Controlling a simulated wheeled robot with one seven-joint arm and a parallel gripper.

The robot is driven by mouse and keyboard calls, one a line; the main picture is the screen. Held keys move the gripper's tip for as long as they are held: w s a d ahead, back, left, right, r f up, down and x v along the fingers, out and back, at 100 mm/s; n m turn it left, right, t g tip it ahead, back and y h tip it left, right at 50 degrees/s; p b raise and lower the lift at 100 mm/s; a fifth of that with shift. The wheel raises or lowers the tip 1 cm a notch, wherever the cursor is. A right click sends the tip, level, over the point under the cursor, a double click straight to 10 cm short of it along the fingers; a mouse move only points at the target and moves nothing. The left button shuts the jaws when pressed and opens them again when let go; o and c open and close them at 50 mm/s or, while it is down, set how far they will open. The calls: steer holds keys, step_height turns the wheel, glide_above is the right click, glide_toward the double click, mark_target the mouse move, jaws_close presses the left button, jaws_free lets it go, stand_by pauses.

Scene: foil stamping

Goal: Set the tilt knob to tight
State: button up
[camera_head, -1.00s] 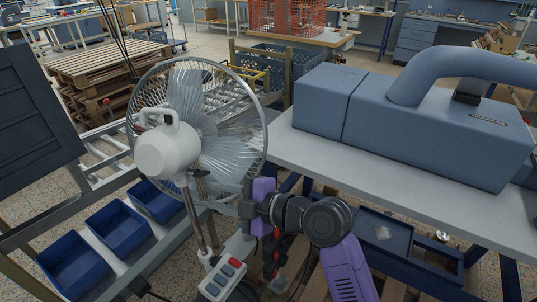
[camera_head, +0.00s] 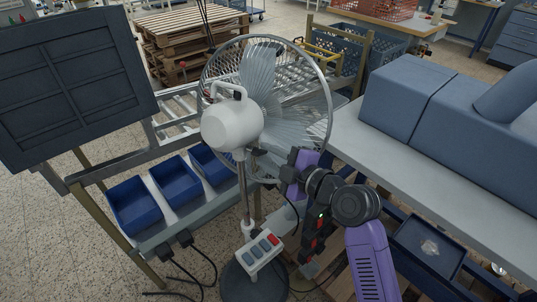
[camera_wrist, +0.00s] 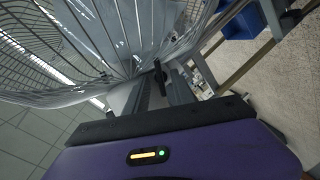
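A grey-white pedestal fan (camera_head: 233,122) with a wire cage stands in the middle of the head view. A small dark tilt knob (camera_head: 258,152) shows at its neck, below the motor housing. In the wrist view the black knob (camera_wrist: 160,76) stands near the picture's middle, in front of the fan cage (camera_wrist: 105,45). My gripper (camera_head: 279,166) is just right of the fan's neck, below the cage. Its grey fingers (camera_wrist: 158,92) appear apart on either side of the knob in the wrist view. Contact with the knob cannot be made out.
A white button box (camera_head: 260,252) sits low on the fan's stand. Blue bins (camera_head: 135,205) line a rail on the left, beside a dark panel (camera_head: 75,85). A table (camera_head: 400,150) with a blue-grey machine (camera_head: 415,95) stands right.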

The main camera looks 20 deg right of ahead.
jaws_close()
steer(key=shift+r+m+g+p, duration=0.15)
steer(key=shift+m+g+p, duration=0.25)
steer(key=shift+m, duration=0.4)
steer(key=shift+m+y, duration=0.3)
steer(key=shift+m, duration=0.1)
jaws_free()
steer(key=shift+d, duration=0.1)
